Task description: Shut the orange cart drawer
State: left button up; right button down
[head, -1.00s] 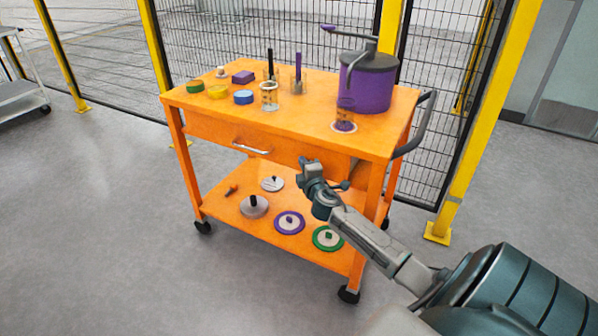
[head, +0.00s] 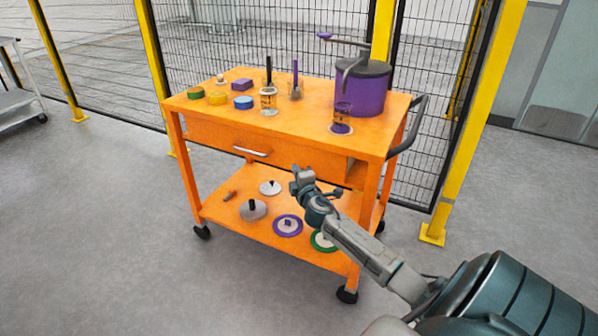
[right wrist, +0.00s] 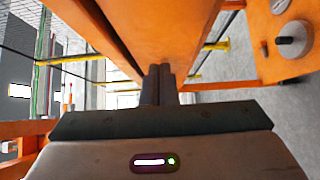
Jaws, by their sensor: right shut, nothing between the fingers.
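The orange cart (head: 300,118) stands in the middle of the head view. Its drawer (head: 215,140) has a silver bar handle (head: 250,152) on the front. A dark gap shows at the drawer's right end, and the front seems to stand slightly out; how far is hard to tell. My right gripper (head: 296,181) is shut and empty, in front of the cart, to the right of the handle and lower. In the right wrist view its fingers (right wrist: 158,85) point toward orange cart panels; contact cannot be told. My left gripper is not in view.
The cart top holds a purple pot (head: 362,92), glass beakers and small coloured blocks. The lower shelf (head: 235,211) carries several discs with knobs. Yellow posts (head: 463,130) and mesh fencing stand behind. The grey floor in front and left is clear.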

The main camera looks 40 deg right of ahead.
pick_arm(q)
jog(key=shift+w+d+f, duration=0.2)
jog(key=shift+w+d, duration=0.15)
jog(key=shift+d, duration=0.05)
pick_arm(e)
jog(key=v, duration=0.9)
jog(key=shift+s+f, duration=0.15)
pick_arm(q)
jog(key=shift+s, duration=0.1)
